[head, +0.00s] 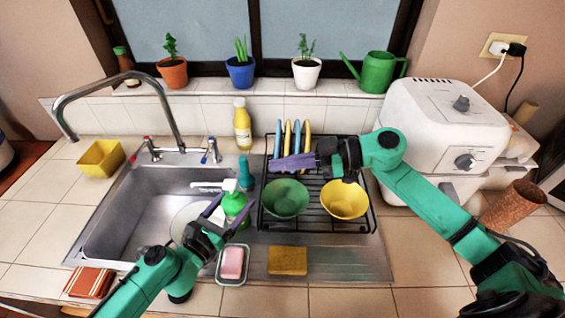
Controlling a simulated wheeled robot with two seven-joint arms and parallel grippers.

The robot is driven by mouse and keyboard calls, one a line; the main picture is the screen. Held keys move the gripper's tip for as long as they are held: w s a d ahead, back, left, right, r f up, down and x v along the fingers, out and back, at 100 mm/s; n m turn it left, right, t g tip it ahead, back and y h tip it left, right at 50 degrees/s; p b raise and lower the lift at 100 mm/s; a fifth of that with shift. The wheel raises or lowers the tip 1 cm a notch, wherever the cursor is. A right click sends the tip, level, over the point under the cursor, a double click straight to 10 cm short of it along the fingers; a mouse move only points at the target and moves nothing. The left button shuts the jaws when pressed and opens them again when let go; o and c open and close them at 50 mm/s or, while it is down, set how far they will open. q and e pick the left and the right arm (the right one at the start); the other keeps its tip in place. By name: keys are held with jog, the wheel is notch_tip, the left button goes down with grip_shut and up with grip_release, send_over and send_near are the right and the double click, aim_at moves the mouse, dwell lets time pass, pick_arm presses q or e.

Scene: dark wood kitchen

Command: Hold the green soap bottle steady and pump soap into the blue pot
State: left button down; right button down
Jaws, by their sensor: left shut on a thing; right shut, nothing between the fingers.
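The green soap bottle (238,201) stands upright by the sink's right edge, its white pump head and spout (212,185) pointing left over the sink. My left gripper (233,210) is shut on the bottle's body, with its purple fingers on either side. My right gripper (275,164) is shut and empty over the dish rack, to the right of and above the pump head in the picture, apart from it. The blue pot (241,74) holds a plant on the window sill, between an orange pot and a white pot.
The sink (130,222) holds a pale plate, partly hidden by my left arm. The dish rack (318,215) holds green and yellow bowls and upright plates. A yellow bottle (243,128), a teal bottle (246,172), pink soap (232,263) and a sponge (287,261) are nearby.

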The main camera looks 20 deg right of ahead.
dwell(0.3)
pick_arm(q)
grip_release()
jog(key=shift+a, duration=0.1)
